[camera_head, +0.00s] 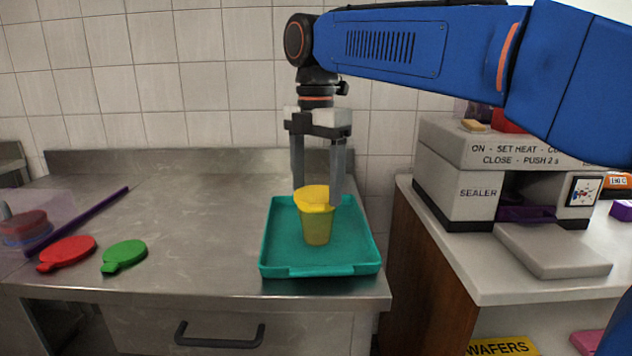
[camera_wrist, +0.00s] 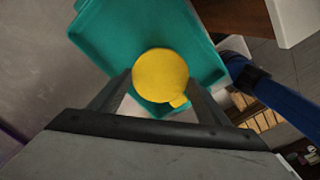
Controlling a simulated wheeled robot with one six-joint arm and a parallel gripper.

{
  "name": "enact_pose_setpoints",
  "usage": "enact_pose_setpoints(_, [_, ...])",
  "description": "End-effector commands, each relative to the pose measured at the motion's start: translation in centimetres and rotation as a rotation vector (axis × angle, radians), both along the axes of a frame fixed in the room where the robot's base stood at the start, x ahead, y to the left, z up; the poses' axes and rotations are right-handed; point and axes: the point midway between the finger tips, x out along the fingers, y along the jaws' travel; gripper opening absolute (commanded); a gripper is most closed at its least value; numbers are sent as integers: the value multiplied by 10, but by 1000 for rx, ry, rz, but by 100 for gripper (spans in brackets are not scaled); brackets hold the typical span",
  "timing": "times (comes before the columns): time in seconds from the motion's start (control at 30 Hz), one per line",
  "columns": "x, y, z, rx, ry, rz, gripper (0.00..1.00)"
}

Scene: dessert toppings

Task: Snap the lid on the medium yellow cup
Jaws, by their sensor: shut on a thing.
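The medium yellow cup (camera_head: 317,230) stands upright in the teal tray (camera_head: 268,240) on the steel counter. The yellow lid (camera_head: 314,197) is at the cup's mouth and looks slightly tilted in the head view; I cannot tell whether it is seated. My gripper (camera_head: 317,200) points down above the tray, shut on the lid with one finger on each side. In the wrist view the round lid (camera_wrist: 160,75), with its small tab at lower right, lies between the fingertips (camera_wrist: 162,82) and hides the cup beneath it.
A red lid (camera_head: 68,252) and a green lid (camera_head: 124,255) lie on the counter at left, near a purple bar (camera_head: 78,220) and a clear container (camera_head: 25,225). A sealer (camera_head: 470,185) stands on the separate right counter. The steel counter's middle is clear.

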Motion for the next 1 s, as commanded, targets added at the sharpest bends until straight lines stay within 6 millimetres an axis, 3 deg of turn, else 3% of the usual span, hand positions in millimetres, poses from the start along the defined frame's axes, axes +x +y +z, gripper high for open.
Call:
enact_pose_setpoints(0.5, [0,0,-2,0,0,0,49])
enact_pose_setpoints(0.53, [0,0,-2,0,0,0,77])
enact_pose_setpoints(0.6, [0,0,-2,0,0,0,92])
enact_pose_setpoints(0.8, [0,0,-2,0,0,0,92])
enact_pose_setpoints(0.87, [0,0,-2,0,0,0,100])
enact_pose_setpoints(1.0, [0,0,-2,0,0,0,100])
